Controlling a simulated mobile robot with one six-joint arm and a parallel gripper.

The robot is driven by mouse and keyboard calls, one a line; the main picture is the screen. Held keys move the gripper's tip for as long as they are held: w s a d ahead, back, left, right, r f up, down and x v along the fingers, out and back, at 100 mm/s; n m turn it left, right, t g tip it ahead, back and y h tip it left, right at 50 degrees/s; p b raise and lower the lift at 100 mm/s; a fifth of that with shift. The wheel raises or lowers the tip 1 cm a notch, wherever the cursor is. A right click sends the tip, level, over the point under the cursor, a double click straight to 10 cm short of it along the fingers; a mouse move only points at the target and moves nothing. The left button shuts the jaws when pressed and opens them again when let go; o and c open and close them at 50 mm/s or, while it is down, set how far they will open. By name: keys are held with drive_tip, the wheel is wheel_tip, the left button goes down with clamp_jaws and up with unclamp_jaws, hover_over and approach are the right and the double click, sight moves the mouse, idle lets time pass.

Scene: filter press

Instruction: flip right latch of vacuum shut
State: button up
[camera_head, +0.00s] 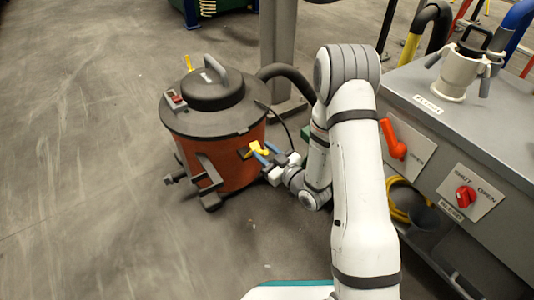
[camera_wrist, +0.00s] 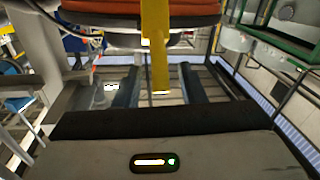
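The vacuum (camera_head: 218,120) stands on the floor, with an orange drum and a dark lid. Its yellow right latch (camera_head: 258,147) sticks outward from the drum's side facing my arm. My gripper (camera_head: 264,157) is at this latch, its blue fingers close to it. In the wrist view, the yellow latch (camera_wrist: 156,45) reaches down from the orange drum (camera_wrist: 140,12) between the two fingers of my gripper (camera_wrist: 160,78). The fingers are apart, with gaps on both sides of the latch. Contact cannot be told. Another yellow latch (camera_head: 188,62) stands up at the lid's far side.
A dark hose (camera_head: 287,74) runs from the vacuum behind my arm, near a grey post (camera_head: 278,40). A grey bench (camera_head: 460,120) with red handles stands at the right. The floor (camera_head: 80,150) left of the vacuum is clear.

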clamp_jaws()
idle(0.3)
